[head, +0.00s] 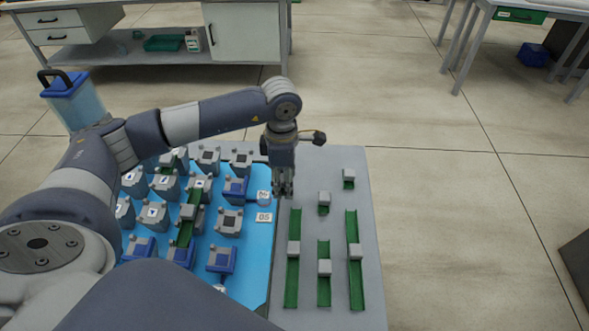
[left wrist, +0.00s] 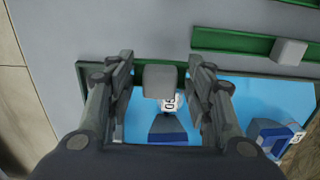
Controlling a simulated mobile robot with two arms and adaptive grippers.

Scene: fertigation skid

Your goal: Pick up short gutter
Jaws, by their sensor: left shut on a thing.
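My left gripper (head: 283,190) points down over the seam between the blue panel and the grey strip. In the left wrist view its fingers (left wrist: 161,70) are on either side of a grey block on a short green gutter (left wrist: 160,82), and the gripper is shut on it. In the head view this gutter is mostly hidden by the gripper. My right gripper is out of view.
Several longer green gutters (head: 292,275) lie on the grey strip (head: 376,290). The blue panel (head: 262,285) bears several grey and blue block units (head: 229,221) and white number tags (head: 264,217). A white cabinet (head: 245,32) stands behind.

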